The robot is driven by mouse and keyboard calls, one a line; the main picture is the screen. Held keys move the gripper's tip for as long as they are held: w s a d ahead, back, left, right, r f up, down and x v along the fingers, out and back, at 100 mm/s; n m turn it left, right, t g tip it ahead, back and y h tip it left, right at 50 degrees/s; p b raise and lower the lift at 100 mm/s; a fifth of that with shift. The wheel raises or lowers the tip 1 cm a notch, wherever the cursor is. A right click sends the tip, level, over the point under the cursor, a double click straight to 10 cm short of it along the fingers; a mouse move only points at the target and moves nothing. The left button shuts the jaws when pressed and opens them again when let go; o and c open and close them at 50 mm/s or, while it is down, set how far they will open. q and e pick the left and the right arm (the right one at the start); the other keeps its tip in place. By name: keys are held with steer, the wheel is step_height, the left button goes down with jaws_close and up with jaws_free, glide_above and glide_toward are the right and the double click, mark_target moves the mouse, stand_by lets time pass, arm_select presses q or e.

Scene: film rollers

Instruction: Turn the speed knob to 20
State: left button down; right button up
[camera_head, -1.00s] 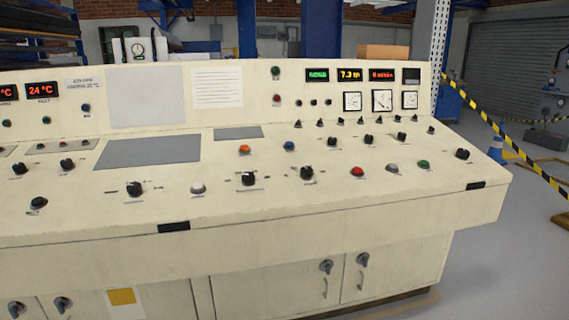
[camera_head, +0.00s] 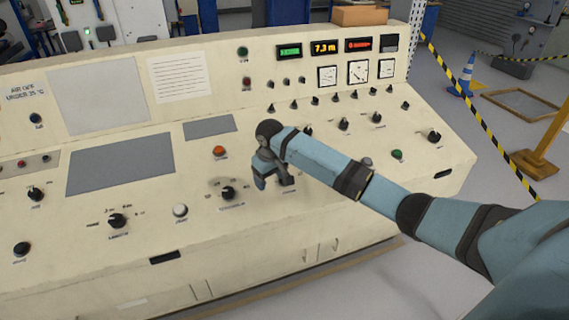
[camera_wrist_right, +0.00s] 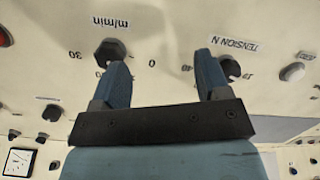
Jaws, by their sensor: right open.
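The speed knob (camera_wrist_right: 108,50) is black, and its label in the right wrist view reads "m/min" upside down. Numbers 30 and 0 show beside it; its pointer setting cannot be made out. In the head view my right gripper mostly hides it. My right gripper (camera_head: 270,178) is open and empty over the console, fingers down. In the right wrist view my gripper (camera_wrist_right: 160,62) has one finger overlapping the speed knob; contact cannot be told. The other finger is beside the black tension knob (camera_wrist_right: 230,68), also visible in the head view (camera_head: 228,192). My left gripper is not in view.
Other console controls surround the gripper: a white button (camera_head: 180,210), an orange button (camera_head: 219,152), a green button (camera_head: 397,154) and several black knobs. Displays, including a yellow readout (camera_head: 325,47), stand on the upright panel. A striped barrier tape (camera_head: 480,123) is at right.

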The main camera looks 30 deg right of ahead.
steer(key=w+d+r+m+g+p, duration=0.1)
steer(key=w+d+r+m, duration=0.1)
steer(key=w+d+r, duration=0.4)
steer(key=f, duration=0.4)
steer(key=s+d+f, duration=0.1)
steer(key=f, duration=0.3)
steer(key=s+f, duration=0.1)
steer(key=f, duration=0.3)
steer(key=shift+s+d, duration=0.2)
steer(key=shift+d, duration=0.1)
steer(key=c, duration=0.9)
